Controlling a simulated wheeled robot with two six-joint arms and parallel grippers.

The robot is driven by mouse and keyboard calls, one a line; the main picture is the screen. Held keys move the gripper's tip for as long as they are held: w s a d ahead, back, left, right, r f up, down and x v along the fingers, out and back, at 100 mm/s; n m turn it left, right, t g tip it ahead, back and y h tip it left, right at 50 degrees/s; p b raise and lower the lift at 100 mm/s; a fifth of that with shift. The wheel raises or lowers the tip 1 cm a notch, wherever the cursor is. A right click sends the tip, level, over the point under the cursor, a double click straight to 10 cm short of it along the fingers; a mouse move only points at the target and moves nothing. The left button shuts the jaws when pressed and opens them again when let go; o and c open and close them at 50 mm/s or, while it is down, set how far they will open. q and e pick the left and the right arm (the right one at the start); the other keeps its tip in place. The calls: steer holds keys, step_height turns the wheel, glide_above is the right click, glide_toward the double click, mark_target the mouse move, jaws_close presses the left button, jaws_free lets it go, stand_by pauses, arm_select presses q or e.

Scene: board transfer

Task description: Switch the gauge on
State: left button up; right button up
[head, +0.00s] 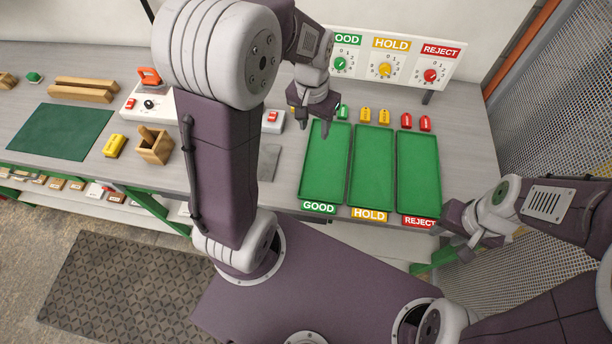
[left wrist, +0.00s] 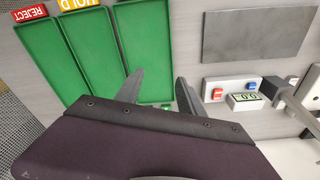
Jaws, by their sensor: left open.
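The gauge shows in the left wrist view as a white block with a small pale-green display (left wrist: 244,101). Dark marks show on the display, too small to read surely. A red button (left wrist: 216,94) and a blue button (left wrist: 251,87) are on the block. In the head view the gauge (head: 273,117) is mostly hidden behind my left arm; its red button shows. My left gripper (head: 315,127) is open and empty, above the back of the GOOD tray (head: 311,193), right of the gauge. Its fingers (left wrist: 158,86) are apart from the buttons. My right gripper (head: 452,243) looks open and empty, near the REJECT tray's front corner.
The HOLD tray (head: 372,205) and REJECT tray (head: 417,208) lie beside the GOOD tray. Several coloured tags stand behind them. A dial board (head: 410,55) stands at the back. A grey plate (left wrist: 257,36) lies near the gauge. A wooden box (head: 154,150) is further left.

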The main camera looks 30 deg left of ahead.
arm_select(q)
steer(key=s+d+f, duration=0.3)
steer(key=s+f, duration=0.2)
steer(key=s, duration=0.6)
steer(key=shift+d+f, duration=0.1)
